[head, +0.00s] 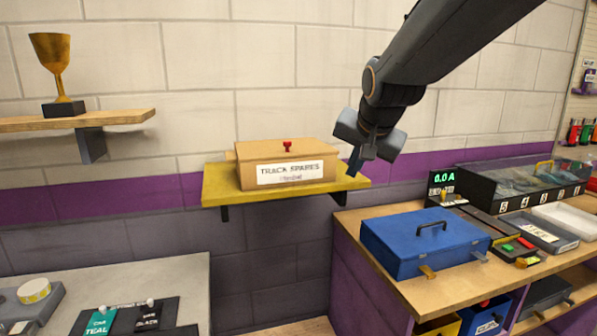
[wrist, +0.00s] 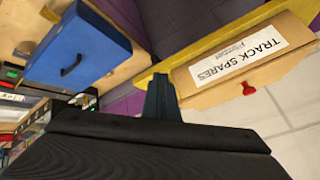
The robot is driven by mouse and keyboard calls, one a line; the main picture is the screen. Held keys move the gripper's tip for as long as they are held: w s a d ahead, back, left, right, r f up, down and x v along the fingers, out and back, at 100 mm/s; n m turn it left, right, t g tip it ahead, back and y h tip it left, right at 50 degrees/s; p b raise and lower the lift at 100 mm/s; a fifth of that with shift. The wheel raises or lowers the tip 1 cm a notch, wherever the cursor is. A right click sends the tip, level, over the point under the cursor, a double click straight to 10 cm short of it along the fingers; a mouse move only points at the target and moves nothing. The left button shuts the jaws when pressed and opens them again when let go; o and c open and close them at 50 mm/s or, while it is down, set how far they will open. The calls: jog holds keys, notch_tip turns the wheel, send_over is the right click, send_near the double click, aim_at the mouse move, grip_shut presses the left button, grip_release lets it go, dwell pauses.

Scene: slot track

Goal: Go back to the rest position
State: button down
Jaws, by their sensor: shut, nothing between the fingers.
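My gripper (head: 354,161) hangs from the arm at the right end of the yellow wall shelf (head: 215,193), with its fingers pointing down. Its fingers are together and nothing is held. In the wrist view the shut fingers (wrist: 161,95) show in front of the shelf edge, beside a cardboard box (wrist: 205,88). The box, labelled TRACK SPARES with a red knob on its lid, sits closed on the shelf just left of my gripper in the head view. I cannot tell whether the fingers touch the shelf.
A blue toolbox (head: 400,243) sits on the wooden bench below right. A clear-lidded case (head: 500,190) and a display (head: 442,182) stand behind it. A trophy (head: 55,70) is on a shelf at left. A grey table (head: 180,275) is at lower left. The wall above the box is clear.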

jog(key=s+d+f+n+g, duration=0.2)
jog(key=s+d+f+g, duration=0.1)
jog(key=s+f, duration=0.8)
jog(key=s+d+f+n+g, duration=0.3)
jog(key=s+f, duration=0.8)
jog(key=f, duration=0.3)
jog(key=shift+s+d+g+h, duration=0.35)
jog(key=shift+d+g+h, duration=0.05)
